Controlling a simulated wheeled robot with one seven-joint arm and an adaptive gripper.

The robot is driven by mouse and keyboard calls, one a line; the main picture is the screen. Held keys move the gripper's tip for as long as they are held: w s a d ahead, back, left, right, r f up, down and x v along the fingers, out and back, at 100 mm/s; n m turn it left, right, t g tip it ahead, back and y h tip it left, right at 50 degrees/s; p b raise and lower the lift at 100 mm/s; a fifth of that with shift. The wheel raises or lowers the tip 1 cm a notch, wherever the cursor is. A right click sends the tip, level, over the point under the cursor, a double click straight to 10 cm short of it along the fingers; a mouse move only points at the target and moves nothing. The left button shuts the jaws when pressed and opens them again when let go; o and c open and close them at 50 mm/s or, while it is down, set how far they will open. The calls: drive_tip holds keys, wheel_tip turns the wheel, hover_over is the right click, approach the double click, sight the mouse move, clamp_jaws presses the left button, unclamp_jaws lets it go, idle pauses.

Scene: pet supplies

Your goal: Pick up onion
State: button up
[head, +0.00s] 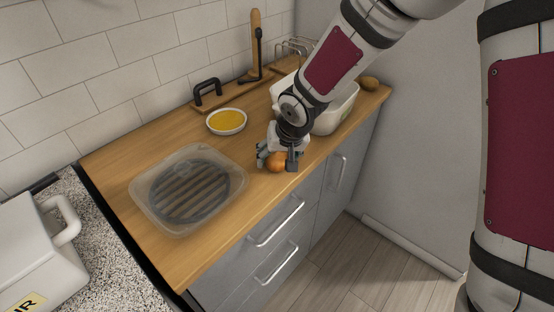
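An onion (277,162), round and orange-brown, is near the front edge of the wooden countertop (215,262). My gripper (276,164) is down at the onion, with one finger on its left and one on its right. The gripper partly covers the onion's top and right side. The fingers are apart around it, but I cannot tell whether they press on it or whether the onion touches the counter.
A translucent container (236,160) with a dark ribbed round item lies left of my gripper. A bowl of yellow contents (227,121) stands behind. A white bin (343,112) stands to the right, with a brown round item (369,83) beyond it.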

drive_tip(key=c, duration=0.9)
